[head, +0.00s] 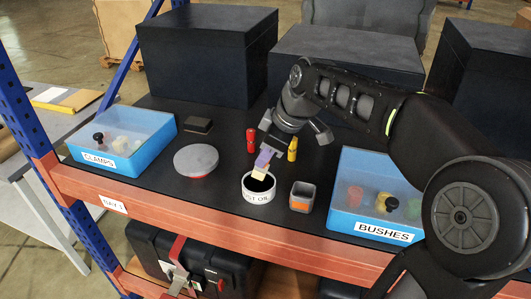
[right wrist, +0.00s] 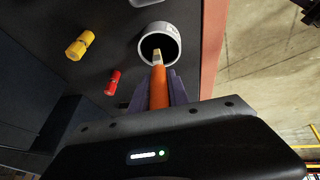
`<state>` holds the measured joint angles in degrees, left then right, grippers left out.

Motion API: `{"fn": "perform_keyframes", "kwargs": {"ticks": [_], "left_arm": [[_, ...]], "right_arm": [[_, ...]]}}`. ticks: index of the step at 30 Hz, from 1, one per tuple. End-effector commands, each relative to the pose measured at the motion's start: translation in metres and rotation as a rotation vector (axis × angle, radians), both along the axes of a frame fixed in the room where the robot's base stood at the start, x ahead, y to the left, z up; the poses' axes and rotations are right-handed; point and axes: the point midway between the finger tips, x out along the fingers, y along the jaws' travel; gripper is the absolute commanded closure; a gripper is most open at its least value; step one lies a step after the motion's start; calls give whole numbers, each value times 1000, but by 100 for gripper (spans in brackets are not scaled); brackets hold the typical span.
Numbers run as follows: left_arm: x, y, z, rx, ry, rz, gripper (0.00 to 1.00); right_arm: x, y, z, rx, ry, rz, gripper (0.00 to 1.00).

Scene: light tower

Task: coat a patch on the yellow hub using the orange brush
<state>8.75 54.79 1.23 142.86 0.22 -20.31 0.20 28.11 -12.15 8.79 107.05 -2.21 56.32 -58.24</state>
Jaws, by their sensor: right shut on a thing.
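The yellow hub (head: 292,149) stands on the dark shelf behind the white pot, just right of my right gripper. It also shows in the right wrist view (right wrist: 80,45). My right gripper (head: 266,158) is shut on the orange brush (right wrist: 158,88), whose orange handle lies between the purple fingers. The brush's pale bristles (head: 259,173) point down at the mouth of the white pot (head: 259,197), labelled "...ST OIL". I cannot tell whether the tip is inside the pot. The yellow hub's surface is too small to judge for any coat. My left gripper is out of view.
A red hub (head: 251,140) stands left of the yellow one. A grey and orange square cup (head: 302,197) is right of the pot. A grey round disc (head: 196,160), blue CLAMPS bin (head: 140,150) and BUSHES bin (head: 345,222) flank the area. Dark boxes (head: 205,60) stand behind.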

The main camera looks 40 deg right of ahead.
Motion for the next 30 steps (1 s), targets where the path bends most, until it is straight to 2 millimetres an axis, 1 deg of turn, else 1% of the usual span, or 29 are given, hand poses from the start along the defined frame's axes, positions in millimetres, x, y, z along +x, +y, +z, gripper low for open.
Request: {"fn": "perform_keyframes", "kwargs": {"ticks": [8, 30], "left_arm": [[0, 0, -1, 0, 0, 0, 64], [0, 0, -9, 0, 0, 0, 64]], "right_arm": [[0, 0, -1, 0, 0, 0, 100], [0, 0, -10, 0, 0, 0, 100]]}}
